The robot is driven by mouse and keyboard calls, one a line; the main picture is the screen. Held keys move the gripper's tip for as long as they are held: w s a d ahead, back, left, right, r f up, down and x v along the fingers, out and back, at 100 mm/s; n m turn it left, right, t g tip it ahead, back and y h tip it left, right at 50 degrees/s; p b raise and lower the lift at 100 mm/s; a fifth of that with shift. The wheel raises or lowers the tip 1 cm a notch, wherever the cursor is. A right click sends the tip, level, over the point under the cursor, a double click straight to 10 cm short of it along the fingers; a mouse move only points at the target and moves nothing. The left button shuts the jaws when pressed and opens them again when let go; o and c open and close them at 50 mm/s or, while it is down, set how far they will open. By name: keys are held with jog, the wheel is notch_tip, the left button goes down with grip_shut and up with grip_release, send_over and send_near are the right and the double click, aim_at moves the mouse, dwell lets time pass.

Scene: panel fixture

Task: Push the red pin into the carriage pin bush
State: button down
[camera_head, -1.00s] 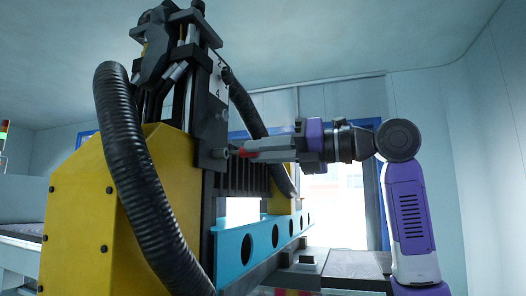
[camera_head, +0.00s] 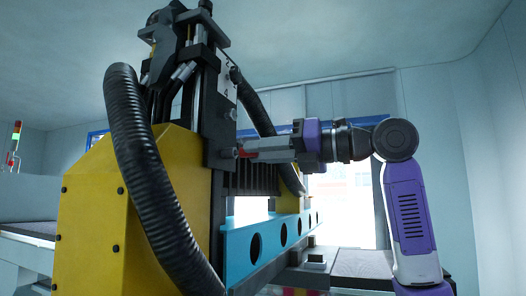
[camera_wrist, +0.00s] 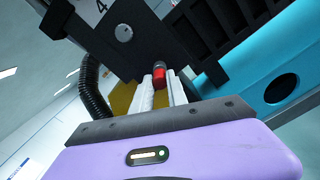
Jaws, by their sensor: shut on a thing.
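The red pin (camera_head: 248,155) lies roughly level between the fingers of my gripper (camera_head: 252,151), its red end toward the carriage. In the wrist view the red pin (camera_wrist: 158,73) shows between two pale fingers (camera_wrist: 160,92), which are shut on it. The dark carriage (camera_head: 218,105) stands upright just left of the fingertips. The round bush (camera_head: 230,153) sticks out low on the carriage face, in front of the pin's end. Pin and bush are very close in the head view. I cannot tell whether they touch or whether the pin's tip is inside.
A black corrugated hose (camera_head: 143,165) hangs left, before a yellow housing (camera_head: 90,215). A blue beam with round holes (camera_head: 240,245) runs below my gripper. Another hose (camera_head: 262,115) passes behind the carriage. Open air lies between the gripper and the beam.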

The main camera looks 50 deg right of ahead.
jog(key=shift+w+a, duration=0.2)
jog(key=shift+w, duration=0.35)
jog(key=c, duration=1.2)
grip_release()
jog(key=shift+c, duration=0.2)
jog(key=b+v, duration=0.2)
jog(key=v, duration=0.5)
jog(key=shift+s+d, duration=0.15)
jog(key=shift+s, duration=0.2)
